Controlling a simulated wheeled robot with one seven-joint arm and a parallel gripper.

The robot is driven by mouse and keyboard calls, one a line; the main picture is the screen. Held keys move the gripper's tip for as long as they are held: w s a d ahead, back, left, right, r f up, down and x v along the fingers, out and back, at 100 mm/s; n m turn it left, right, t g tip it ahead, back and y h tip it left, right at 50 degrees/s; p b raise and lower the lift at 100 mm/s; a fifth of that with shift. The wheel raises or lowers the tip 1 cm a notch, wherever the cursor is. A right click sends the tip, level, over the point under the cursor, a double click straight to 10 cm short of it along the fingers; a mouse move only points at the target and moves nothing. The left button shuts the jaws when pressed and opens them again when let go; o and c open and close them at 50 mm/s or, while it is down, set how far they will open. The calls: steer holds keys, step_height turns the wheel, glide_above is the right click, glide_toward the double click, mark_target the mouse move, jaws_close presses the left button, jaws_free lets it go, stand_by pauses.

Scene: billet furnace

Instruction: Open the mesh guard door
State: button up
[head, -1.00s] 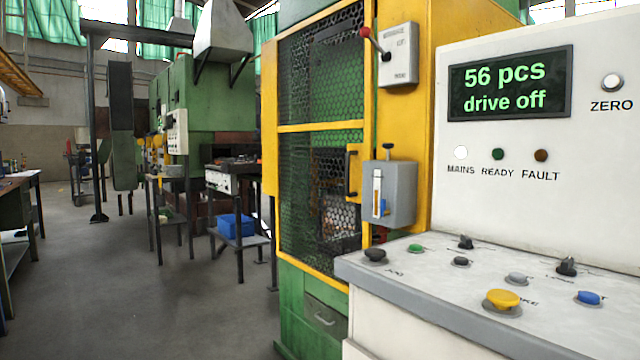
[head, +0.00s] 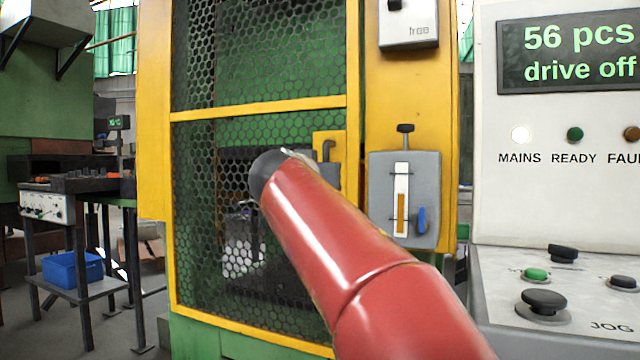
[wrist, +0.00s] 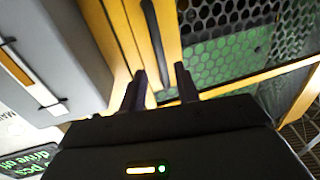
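The mesh guard door (head: 262,108) has a yellow frame and dark hexagonal mesh and looks shut in the head view. Its black bar handle (head: 328,150) is on a yellow plate at the door's right side, mostly hidden behind my red arm. In the wrist view the handle (wrist: 153,35) runs down toward the space between my fingers. My gripper (wrist: 160,70) is open, its two dark fingers apart, pointing at the handle. The handle's lower end lies between or just beyond the fingertips; I cannot tell which. No grip on it shows.
A grey box with a slotted gauge and blue knob (head: 422,220) sits close to the right of the handle. The control console (head: 560,290) stands at right. A table with a blue bin (head: 72,270) is at left.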

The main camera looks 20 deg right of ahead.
steer(key=p+x, duration=0.1)
steer(key=x, duration=0.1)
steer(key=p+x, duration=0.1)
steer(key=x, duration=0.5)
steer(key=shift+r+p, duration=0.3)
steer(key=shift+p, duration=0.1)
steer(key=shift+c, duration=0.2)
jaws_close()
